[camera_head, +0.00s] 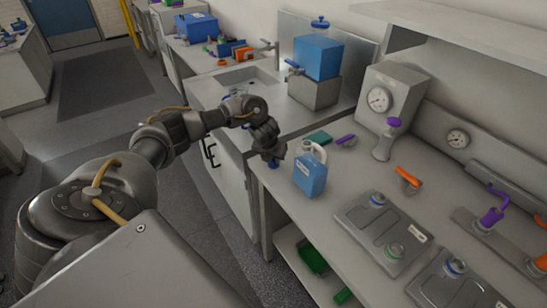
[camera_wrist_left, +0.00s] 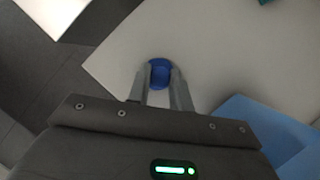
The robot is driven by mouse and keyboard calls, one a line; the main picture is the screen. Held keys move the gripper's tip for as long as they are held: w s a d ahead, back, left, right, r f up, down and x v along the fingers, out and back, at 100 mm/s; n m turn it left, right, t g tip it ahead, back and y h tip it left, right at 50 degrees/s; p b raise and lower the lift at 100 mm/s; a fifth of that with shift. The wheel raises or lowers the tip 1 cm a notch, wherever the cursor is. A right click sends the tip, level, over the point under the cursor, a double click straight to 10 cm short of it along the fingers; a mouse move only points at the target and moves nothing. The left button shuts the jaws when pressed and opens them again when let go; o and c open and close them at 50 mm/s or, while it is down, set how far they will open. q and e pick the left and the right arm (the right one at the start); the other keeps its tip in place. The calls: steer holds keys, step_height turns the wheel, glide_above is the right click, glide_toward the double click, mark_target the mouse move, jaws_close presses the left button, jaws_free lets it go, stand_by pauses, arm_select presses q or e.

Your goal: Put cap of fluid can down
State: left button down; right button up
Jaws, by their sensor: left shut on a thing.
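My left gripper (camera_head: 272,158) is shut on the round blue cap (camera_wrist_left: 159,72), which sits between its fingertips in the left wrist view. The cap (camera_head: 272,165) shows as a small blue spot under the fingers in the head view, over the bench's front left corner. I cannot tell whether it touches the surface. My right gripper is not in view.
The pale bench (camera_head: 340,178) has free room right of the can. A green item (camera_head: 318,138) and a purple-handled tool (camera_head: 346,141) lie behind it. A gauge box (camera_head: 385,100) stands at the back.

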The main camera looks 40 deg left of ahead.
arm_select(q)
steer(key=shift+f, duration=0.1)
steer(key=c, duration=1.3)
jaws_free()
steer(key=shift+o, duration=0.2)
